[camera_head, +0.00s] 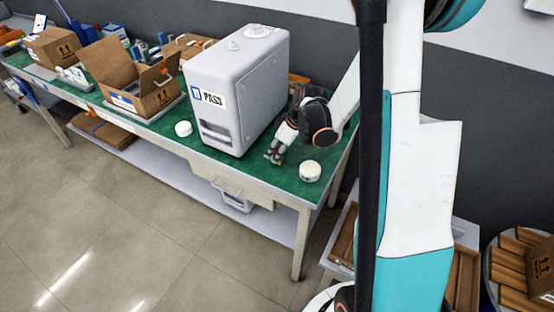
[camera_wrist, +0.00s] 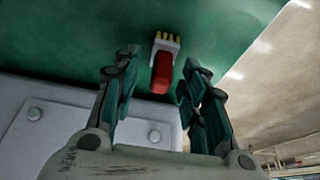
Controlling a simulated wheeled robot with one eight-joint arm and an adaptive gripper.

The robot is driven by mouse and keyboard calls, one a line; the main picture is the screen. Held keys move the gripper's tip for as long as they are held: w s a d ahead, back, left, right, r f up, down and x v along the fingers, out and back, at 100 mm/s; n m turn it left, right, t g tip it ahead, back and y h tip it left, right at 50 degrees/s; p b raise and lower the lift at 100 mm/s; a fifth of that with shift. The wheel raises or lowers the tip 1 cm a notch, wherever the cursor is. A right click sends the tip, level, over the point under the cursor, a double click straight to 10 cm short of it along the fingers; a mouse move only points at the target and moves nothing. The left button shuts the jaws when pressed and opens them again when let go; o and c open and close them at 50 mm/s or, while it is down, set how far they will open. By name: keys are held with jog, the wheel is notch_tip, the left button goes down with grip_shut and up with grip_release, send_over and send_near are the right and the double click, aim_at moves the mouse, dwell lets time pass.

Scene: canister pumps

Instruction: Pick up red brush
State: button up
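The red brush (camera_wrist: 161,73) shows in the wrist view, lying on the green table top (camera_wrist: 225,35). It has a red handle toward my gripper and a pale head with yellow bristles at the far end. My gripper (camera_wrist: 161,60) is open, with one finger to each side of the brush and visible gaps between. Whether the fingers reach down to the brush's height is unclear. In the head view my gripper (camera_head: 274,154) is low over the table, right of the white machine. I cannot make out the brush in that view.
The large white machine (camera_head: 262,85) marked PASS stands close left of my gripper. Round white pieces lie on the table at its right (camera_head: 310,171) and left (camera_head: 183,128). An open cardboard box (camera_head: 148,92) stands farther left. The table's front edge is near.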

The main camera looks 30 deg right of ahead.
aim_at(277, 148)
jog(key=shift+f, duration=0.15)
jog(key=shift+c, duration=0.2)
grip_shut()
notch_tip(277, 148, up, 20)
jog(key=p, duration=0.7)
